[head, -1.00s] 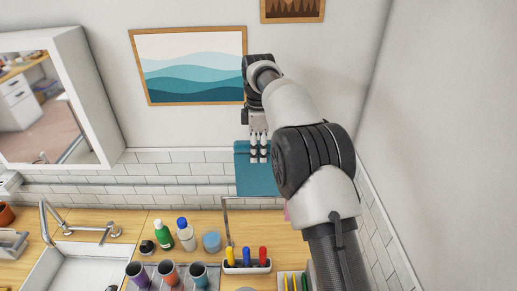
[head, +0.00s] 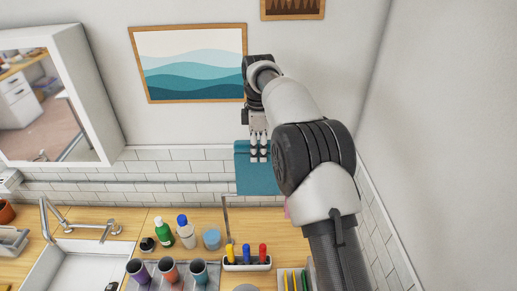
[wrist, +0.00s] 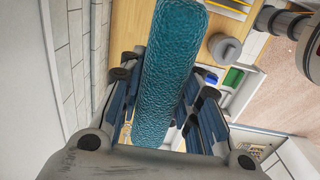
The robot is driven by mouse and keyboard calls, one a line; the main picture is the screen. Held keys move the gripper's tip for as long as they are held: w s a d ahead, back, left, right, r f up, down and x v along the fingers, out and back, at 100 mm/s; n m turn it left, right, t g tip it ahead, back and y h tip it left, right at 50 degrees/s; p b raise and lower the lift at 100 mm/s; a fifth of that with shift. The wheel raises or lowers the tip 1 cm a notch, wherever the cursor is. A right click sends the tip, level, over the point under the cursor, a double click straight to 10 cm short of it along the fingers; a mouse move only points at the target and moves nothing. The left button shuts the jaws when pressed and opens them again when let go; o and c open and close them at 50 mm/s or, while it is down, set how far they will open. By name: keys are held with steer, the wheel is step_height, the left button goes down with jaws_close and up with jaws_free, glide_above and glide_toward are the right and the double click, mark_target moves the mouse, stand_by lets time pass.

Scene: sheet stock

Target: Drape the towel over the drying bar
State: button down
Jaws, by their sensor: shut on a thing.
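The teal towel (head: 262,178) hangs from my gripper (head: 259,157), in front of the tiled wall at the back of the counter. My gripper is shut on its upper part. In the wrist view the towel (wrist: 165,75) runs as a thick textured strip between the fingers (wrist: 163,100). A thin metal stand, which looks like the drying bar (head: 226,225), rises from the counter below the towel. Its upright shows left of the towel, and its top is near the towel's lower edge. Whether they touch I cannot tell.
A rack of colored markers (head: 246,262) stands by the foot of the metal stand. A green bottle (head: 164,233), a blue-capped bottle (head: 186,233), a blue jar (head: 211,239) and several cups (head: 168,271) stand to the left. The side wall (head: 440,140) is close on the right.

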steer(key=shift+f+b, duration=0.55)
steer(key=shift+f, duration=0.65)
steer(key=b, duration=0.4)
glide_above(258, 192)
steer(key=w, duration=0.2)
steer(key=shift+d+f, duration=0.1)
steer(key=shift+f, duration=4.05)
steer(key=shift+f+b, duration=2.1)
steer(key=shift+f, duration=2.45)
steer(key=c, duration=1.1)
jaws_free()
steer(key=shift+r, duration=0.1)
